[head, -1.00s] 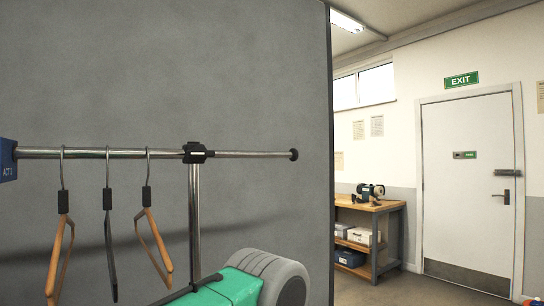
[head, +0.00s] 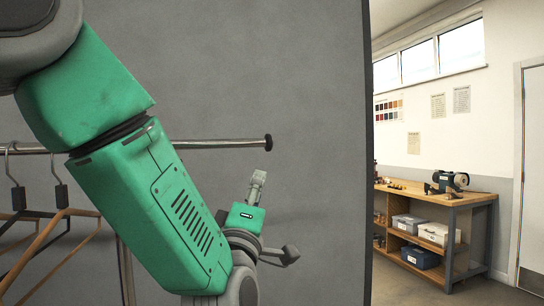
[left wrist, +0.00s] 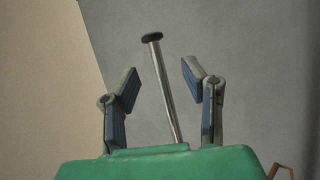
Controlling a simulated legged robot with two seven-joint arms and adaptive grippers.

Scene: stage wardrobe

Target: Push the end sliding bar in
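The end sliding bar (head: 225,143) is a thin chrome tube with a black end cap (head: 268,142). It sticks out to the right along the rail in the head view, and my green left arm hides where it enters the rail. My left gripper (head: 274,221) is open and empty, below the capped end in the head view. In the left wrist view the bar (left wrist: 164,92) appears between the two spread fingers (left wrist: 160,80), with its cap (left wrist: 152,38) past the fingertips. I cannot tell whether any finger touches it. My right gripper is not in view.
Wooden hangers (head: 42,243) hang from the rail at the left, partly behind my arm. The rack's upright post (head: 125,272) stands behind my arm. A grey partition (head: 310,80) is behind the rack. A workbench (head: 465,198) with boxes stands at the right.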

